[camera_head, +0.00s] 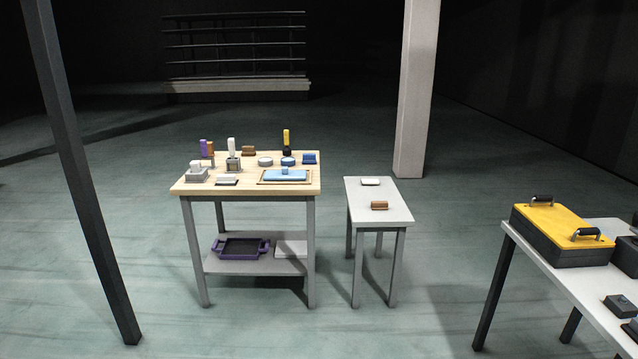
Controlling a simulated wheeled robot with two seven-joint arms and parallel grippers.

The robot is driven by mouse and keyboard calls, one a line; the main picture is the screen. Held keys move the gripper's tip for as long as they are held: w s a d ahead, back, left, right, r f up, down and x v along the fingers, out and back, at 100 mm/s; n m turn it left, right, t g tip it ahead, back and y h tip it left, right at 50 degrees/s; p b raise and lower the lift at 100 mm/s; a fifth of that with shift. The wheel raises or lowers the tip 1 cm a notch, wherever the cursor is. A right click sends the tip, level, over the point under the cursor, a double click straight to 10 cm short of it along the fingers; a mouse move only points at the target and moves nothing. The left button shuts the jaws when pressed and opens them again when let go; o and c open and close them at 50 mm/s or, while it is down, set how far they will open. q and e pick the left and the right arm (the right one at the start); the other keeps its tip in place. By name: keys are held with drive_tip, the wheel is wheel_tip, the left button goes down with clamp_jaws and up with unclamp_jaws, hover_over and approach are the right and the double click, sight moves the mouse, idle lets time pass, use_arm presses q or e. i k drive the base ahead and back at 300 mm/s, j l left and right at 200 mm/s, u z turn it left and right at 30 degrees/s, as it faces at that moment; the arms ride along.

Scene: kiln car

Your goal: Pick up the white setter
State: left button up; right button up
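I cannot tell for sure which item is the white setter. A small flat white piece (370,181) lies near the back of the narrow side table (367,193). A larger flat pale slab (291,248) lies on the lower shelf of the wooden-topped table (247,187), next to a purple tray (241,247). A white upright piece (231,146) stands on the wooden top among small grey blocks. Neither of my grippers is in view.
A brown block (379,205) sits on the side table. The wooden top also holds a blue-lidded item (286,175). A yellow-topped case (563,227) stands on the right table. A dark post (88,190) and pale column (415,100) rise from open floor.

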sight(222, 178)
drive_tip(key=i+z, duration=0.2)
drive_tip(key=i, duration=1.2)
drive_tip(key=i+u, duration=0.2)
drive_tip(key=i, duration=0.5)
drive_tip(key=i+l+u, duration=0.15)
drive_tip(key=i, duration=0.55)
drive_tip(key=i+l+u, duration=0.3)
drive_tip(key=i+u, duration=0.15)
drive_tip(key=i+l+u, duration=0.45)
drive_tip(key=i, duration=0.05)
